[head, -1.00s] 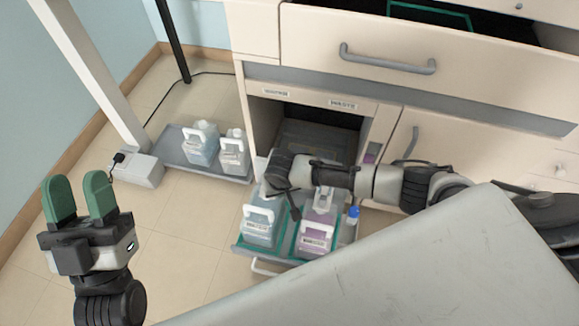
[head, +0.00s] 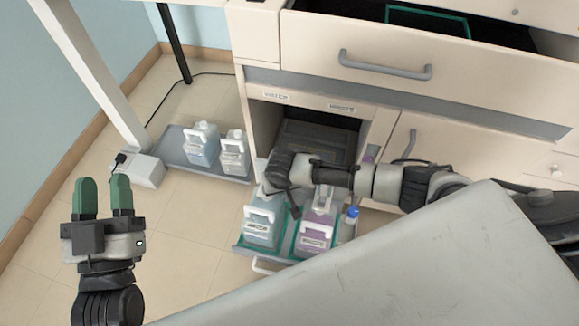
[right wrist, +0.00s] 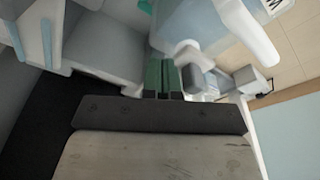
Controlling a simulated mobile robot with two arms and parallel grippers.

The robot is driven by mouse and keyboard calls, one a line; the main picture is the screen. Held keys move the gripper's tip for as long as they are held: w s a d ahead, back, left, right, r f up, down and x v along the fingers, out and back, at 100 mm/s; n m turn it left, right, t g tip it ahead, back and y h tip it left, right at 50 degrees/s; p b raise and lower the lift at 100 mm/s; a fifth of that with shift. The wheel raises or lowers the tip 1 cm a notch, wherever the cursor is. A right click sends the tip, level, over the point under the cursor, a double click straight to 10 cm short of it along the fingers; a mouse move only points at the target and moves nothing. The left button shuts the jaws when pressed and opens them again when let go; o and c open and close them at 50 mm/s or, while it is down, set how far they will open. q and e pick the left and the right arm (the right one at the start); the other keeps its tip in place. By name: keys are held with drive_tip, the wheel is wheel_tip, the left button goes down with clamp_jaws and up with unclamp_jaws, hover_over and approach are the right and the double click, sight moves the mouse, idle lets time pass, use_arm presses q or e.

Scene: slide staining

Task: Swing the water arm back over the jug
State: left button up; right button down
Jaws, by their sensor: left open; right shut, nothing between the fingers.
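A pull-out tray (head: 247,250) below the cabinet holds a jug with pale blue liquid (head: 262,229) on the left and a jug with purple liquid (head: 314,236) on the right. My right gripper (head: 295,208) hangs over the tray between the two jugs. Its fingers are mostly hidden by the wrist there. In the right wrist view its green fingers (right wrist: 163,76) are shut with nothing between them. A pale grey block beside the fingertips (right wrist: 195,79) may be part of the water arm; I cannot tell for sure. My left gripper (head: 104,196) is open and empty, away from the jugs.
A blue-capped bottle (head: 350,221) stands at the tray's right. Two more jugs, one of them here (head: 200,147), stand on a grey floor tray (head: 172,155) at the left. The drawer above (head: 400,55) is open. Floor in front is clear.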

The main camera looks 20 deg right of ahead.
drive_tip(key=shift+r+p, duration=0.45)
drive_tip(key=shift+r, duration=0.05)
drive_tip(key=shift+r+p, duration=0.35)
drive_tip(key=shift+p, duration=0.1)
drive_tip(key=shift+r+p, duration=0.45)
drive_tip(key=shift+p, duration=0.05)
use_arm(q)
drive_tip(key=shift+s+a+f+g+y, duration=1.15)
drive_tip(key=shift+f+g+y, duration=0.55)
drive_tip(key=shift+f+g, duration=3.35)
drive_tip(key=s+a+f+g+y+p, duration=0.1)
drive_tip(key=s+a+f+g+p, duration=0.1)
drive_tip(key=s+g, duration=0.2)
drive_tip(key=s+a+f+g+y+p, duration=0.1)
drive_tip(key=s+a+f+g+p, duration=0.1)
drive_tip(key=s+g, duration=0.2)
drive_tip(key=shift+s+f+n+p, duration=0.3)
drive_tip(key=shift+s+n, duration=0.1)
drive_tip(key=shift+s, duration=0.65)
use_arm(e)
drive_tip(key=shift+r, duration=1.95)
